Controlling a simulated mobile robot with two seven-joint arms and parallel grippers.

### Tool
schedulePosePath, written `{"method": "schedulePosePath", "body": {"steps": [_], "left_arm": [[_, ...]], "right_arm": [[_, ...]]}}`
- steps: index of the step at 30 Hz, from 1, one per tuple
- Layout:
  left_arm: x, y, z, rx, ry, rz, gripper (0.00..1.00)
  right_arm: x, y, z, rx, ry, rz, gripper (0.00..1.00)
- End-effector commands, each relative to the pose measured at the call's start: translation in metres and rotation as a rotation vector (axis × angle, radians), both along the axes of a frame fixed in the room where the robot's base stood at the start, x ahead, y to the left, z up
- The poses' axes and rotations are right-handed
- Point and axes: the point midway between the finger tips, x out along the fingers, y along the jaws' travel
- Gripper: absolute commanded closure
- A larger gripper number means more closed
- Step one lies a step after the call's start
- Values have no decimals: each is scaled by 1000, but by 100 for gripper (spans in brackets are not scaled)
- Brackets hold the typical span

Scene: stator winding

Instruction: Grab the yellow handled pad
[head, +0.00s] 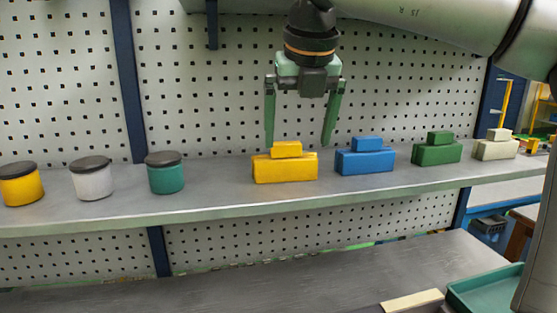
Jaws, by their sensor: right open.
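The yellow handled pad (285,168) sits on the grey shelf in the middle of the head view. It is a yellow block with a smaller yellow handle block (287,149) on top. My right gripper (299,143) points down over the pad, its green fingers open and wide apart. The left fingertip is just left of the handle and the right fingertip is to its right, beyond the handle. Nothing is between the fingers but the handle's top near tip level; whether they touch the pad cannot be told. My left gripper is not in view.
Blue (365,157), green (437,149) and cream (496,145) handled pads stand to the right on the shelf (220,197). Yellow (20,185), white (92,179) and teal (165,174) jars stand at the left. A perforated panel (210,90) is behind. A green tray (485,291) is below right.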

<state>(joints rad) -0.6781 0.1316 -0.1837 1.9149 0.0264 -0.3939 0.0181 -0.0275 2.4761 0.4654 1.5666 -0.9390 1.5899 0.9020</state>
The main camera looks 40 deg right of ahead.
Motion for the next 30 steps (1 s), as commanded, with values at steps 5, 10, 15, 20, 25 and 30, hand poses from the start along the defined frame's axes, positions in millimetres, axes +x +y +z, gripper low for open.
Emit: {"method": "schedulePosePath", "body": {"steps": [5, 10, 15, 20, 25, 30], "left_arm": [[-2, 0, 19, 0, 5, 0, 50], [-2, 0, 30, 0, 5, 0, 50], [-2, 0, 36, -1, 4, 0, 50], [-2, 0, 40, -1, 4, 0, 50], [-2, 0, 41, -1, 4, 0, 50], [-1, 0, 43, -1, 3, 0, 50]], "right_arm": [[34, -22, 3, 3, 5, -3, 0], [60, -39, 3, 2, 3, -2, 0], [73, -48, 1, 1, 1, -1, 0], [80, -53, 2, 1, 1, -1, 0], [89, -59, -24, 2, 5, 0, 0], [96, -63, -43, 2, 2, -1, 0]]}}
